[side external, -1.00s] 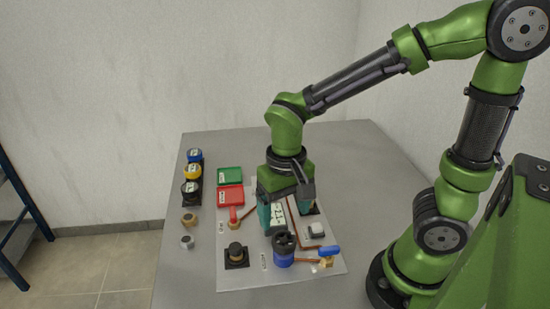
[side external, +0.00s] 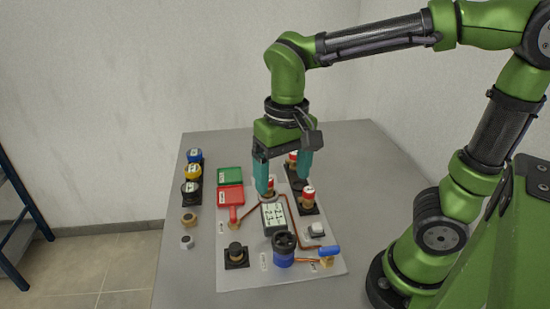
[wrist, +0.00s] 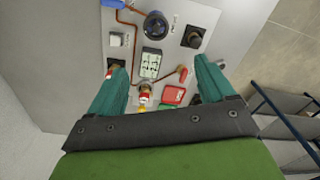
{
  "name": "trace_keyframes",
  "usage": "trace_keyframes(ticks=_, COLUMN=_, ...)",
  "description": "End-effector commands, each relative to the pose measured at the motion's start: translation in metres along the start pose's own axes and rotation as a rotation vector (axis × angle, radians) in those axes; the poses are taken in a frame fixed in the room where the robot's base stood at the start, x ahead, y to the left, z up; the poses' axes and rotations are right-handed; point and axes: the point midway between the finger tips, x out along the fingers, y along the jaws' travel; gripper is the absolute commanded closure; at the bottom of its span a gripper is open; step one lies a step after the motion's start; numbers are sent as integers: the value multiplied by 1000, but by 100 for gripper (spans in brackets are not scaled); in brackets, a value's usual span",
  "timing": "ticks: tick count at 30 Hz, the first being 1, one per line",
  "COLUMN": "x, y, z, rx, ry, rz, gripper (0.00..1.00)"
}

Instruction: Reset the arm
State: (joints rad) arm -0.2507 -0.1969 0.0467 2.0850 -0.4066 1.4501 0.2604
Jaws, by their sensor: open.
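My gripper (side external: 283,180) is open and empty, above the far part of the light panel (side external: 250,278) on the grey table. In the side view its teal fingers hang near a red-capped fitting (side external: 268,186); a gap to it cannot be judged exactly. In the wrist view the two fingers (wrist: 158,82) stand wide apart, with nothing between their tips but the panel below. The black-framed plate block with white labels (side external: 274,217) sits on the panel, apart from the fingers, and also shows in the wrist view (wrist: 151,63).
On the panel are a blue-based black knob (side external: 284,250), a blue-handled valve (side external: 329,252), a black knob (side external: 235,250) and a red-capped fitting (side external: 308,195). Red (side external: 230,196) and green (side external: 230,176) trays lie left. Blue, yellow and black-banded caps (side external: 192,171) stand at the table's left edge.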

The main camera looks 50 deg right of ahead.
Motion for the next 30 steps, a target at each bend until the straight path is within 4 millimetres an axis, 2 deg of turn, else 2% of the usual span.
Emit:
trace_keyframes(ticks=2, x=6, y=0, z=1, rx=-55, ry=27, rz=-43, gripper=18)
trace_keyframes(ticks=6, x=3, y=12, z=2, rx=-119, ry=167, rz=-185, gripper=18)
trace_keyframes(ticks=15, x=-14, y=48, z=6, rx=-65, ry=463, rz=-362, gripper=18)
trace_keyframes(ticks=20, x=-21, y=56, z=6, rx=-31, ry=501, rz=-373, gripper=18)
trace_keyframes(ticks=30, x=-21, y=56, z=6, rx=-29, ry=499, rz=-372, gripper=18)
